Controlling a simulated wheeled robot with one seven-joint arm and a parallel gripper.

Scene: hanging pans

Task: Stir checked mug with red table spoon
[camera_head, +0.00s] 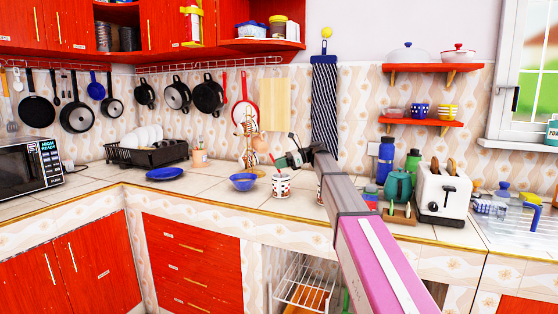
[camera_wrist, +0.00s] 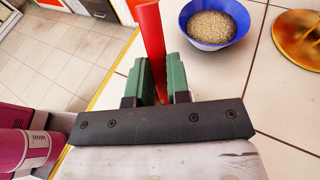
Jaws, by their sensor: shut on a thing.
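My gripper (camera_head: 283,161) is shut on the red table spoon. In the wrist view the spoon's red handle (camera_wrist: 151,40) stands up between the green fingertips (camera_wrist: 161,82); its lower end is hidden. A white mug with dark and red markings (camera_head: 281,187), which looks like the checked mug, stands upright on the counter just below my gripper in the head view. I cannot tell whether the spoon reaches into it. The mug does not show in the wrist view. A second patterned mug (camera_head: 319,190) is mostly hidden behind my arm.
A blue bowl (camera_head: 243,182) stands left of the mug; a blue bowl with grainy contents also shows in the wrist view (camera_wrist: 213,24). A utensil holder (camera_head: 249,157) is behind. A teapot (camera_head: 398,187) and toaster (camera_head: 443,193) stand right. Counter tiles in front are narrow but clear.

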